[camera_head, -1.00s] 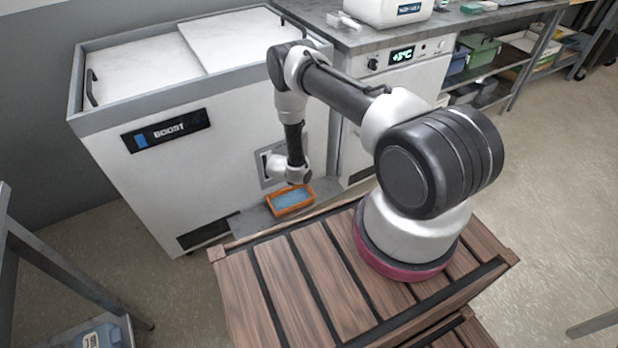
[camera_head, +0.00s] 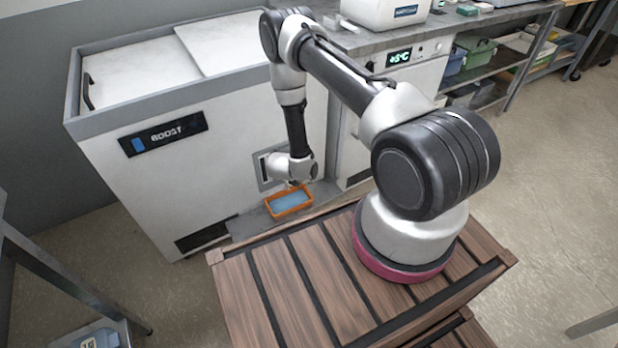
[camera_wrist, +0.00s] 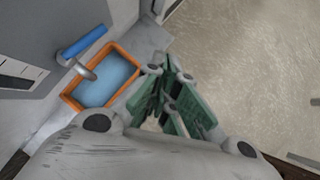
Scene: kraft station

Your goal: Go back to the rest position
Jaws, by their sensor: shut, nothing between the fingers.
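My gripper (camera_wrist: 168,78) shows in the wrist view with its green-and-grey fingers close together and nothing between them. In the head view my arm bends down in front of the white BOOST cabinet (camera_head: 215,165), and the wrist hides most of the gripper. An orange tray (camera_head: 306,203) with a light-blue inside stands low at the cabinet's foot, just below my wrist. In the wrist view the orange tray (camera_wrist: 70,99) lies to the left of the fingers, apart from them in the picture.
A blue-handled lever or tap (camera_wrist: 84,42) juts over the tray from the cabinet front. A grey workbench (camera_head: 470,20) with a white appliance stands behind on the right. A metal shelf (camera_head: 60,270) stands at the left. The floor on the right (camera_head: 560,180) is clear.

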